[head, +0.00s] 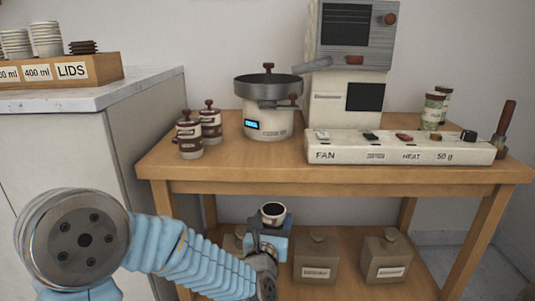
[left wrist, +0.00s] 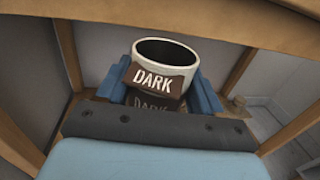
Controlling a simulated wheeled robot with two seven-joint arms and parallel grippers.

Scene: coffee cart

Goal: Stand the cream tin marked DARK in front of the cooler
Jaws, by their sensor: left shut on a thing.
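The cream tin marked DARK (left wrist: 166,68) is upright and open-topped, dark inside, with a brown label facing the left wrist camera. It also shows in the head view (head: 273,211), below the table top's front edge. My left gripper (head: 270,238) is shut on it, with blue fingers on both sides in the left wrist view. The cooler appears to be the round cream machine with a wide grey pan (head: 268,87) and a lit display, standing on the table top. My right gripper is not in view.
The wooden table top (head: 225,165) is bare in front of the round machine. Brown-lidded canisters (head: 189,136) stand left of it, and a long cream control panel (head: 400,149) lies to the right. Grey-brown canisters (head: 317,258) stand on the lower shelf. A counter (head: 80,95) is at left.

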